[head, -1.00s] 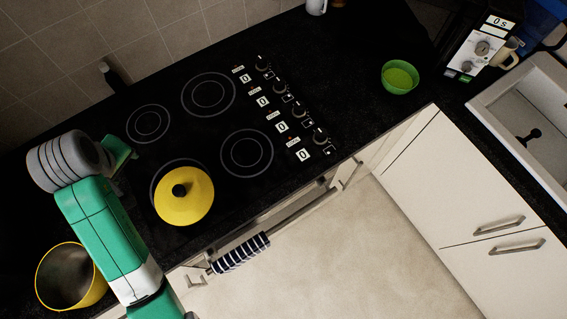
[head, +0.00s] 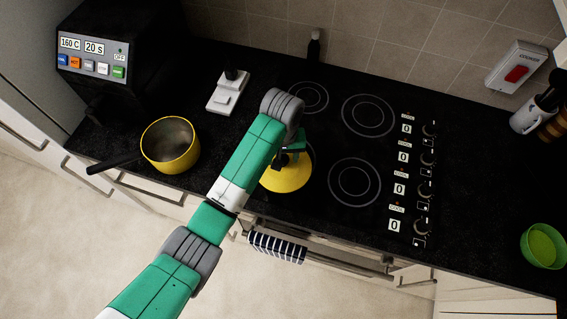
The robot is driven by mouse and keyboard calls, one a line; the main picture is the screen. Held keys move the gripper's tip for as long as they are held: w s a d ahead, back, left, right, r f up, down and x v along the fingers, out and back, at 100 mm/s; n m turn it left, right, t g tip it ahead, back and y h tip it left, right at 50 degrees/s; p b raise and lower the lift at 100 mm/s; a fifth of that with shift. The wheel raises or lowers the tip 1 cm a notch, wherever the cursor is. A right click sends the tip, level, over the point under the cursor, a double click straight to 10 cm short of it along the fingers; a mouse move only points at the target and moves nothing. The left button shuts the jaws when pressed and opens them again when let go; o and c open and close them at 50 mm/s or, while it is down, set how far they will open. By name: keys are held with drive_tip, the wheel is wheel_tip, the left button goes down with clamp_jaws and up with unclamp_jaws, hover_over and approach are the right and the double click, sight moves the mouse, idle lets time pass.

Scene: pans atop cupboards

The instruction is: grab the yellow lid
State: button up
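The yellow lid (head: 287,178) lies on the front left ring of the black hob in the head view. My arm hides its upper left part and most of its black knob. My gripper (head: 294,152) is over the lid at its knob, pointing down. The fingers are small and partly covered by my wrist, so I cannot tell whether they are open or shut, or whether they touch the knob.
A yellow pan (head: 170,146) with a black handle stands on the counter at left, beside a white scale-like device (head: 229,92). A black appliance (head: 100,62) stands behind. A green bowl (head: 542,246) is at far right. A striped towel (head: 277,247) hangs on the oven handle.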

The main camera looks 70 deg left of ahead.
drive_tip(key=shift+f, duration=0.6)
drive_tip(key=c, duration=1)
drive_tip(key=shift+c, duration=0.2)
drive_tip(key=shift+r, duration=0.1)
wheel_tip(320, 180, up, 3)
drive_tip(key=shift+d+r+b, duration=0.15)
drive_tip(key=shift+b, duration=0.25)
drive_tip(key=s+d+r+p, duration=0.1)
drive_tip(key=s+d+p, duration=0.3)
drive_tip(key=s+d, duration=0.6)
drive_tip(key=shift+s+d+r, duration=0.25)
drive_tip(key=shift+s+r, duration=0.05)
drive_tip(key=shift+s, duration=0.5)
